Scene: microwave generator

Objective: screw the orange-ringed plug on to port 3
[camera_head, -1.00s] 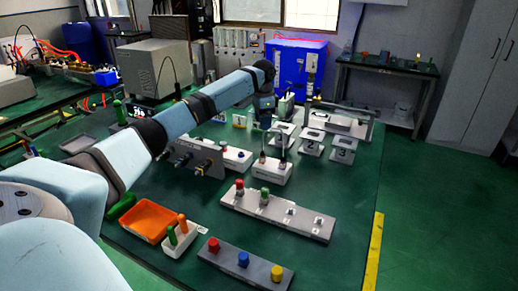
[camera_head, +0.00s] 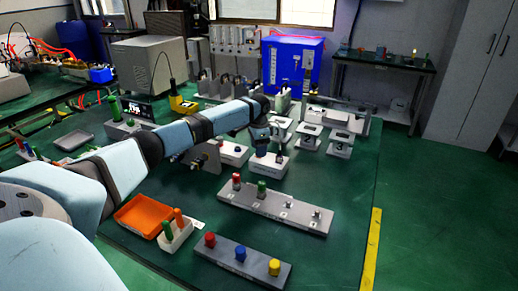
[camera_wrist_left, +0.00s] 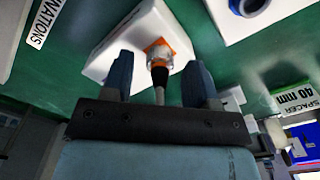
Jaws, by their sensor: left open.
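My left gripper (camera_wrist_left: 157,82) is open, with one blue finger on each side of the plug and cable and gaps visible between. In the head view my left gripper (camera_head: 262,150) is over the left part of the white block (camera_head: 277,172) and hides the plug there. My right gripper is not in view.
A grey bar (camera_head: 300,222) with red and green knobs lies in front of the block. Numbered white stands (camera_head: 340,143) are to the right. An orange tray (camera_head: 146,215) and a dark bar with coloured knobs (camera_head: 222,258) are nearer.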

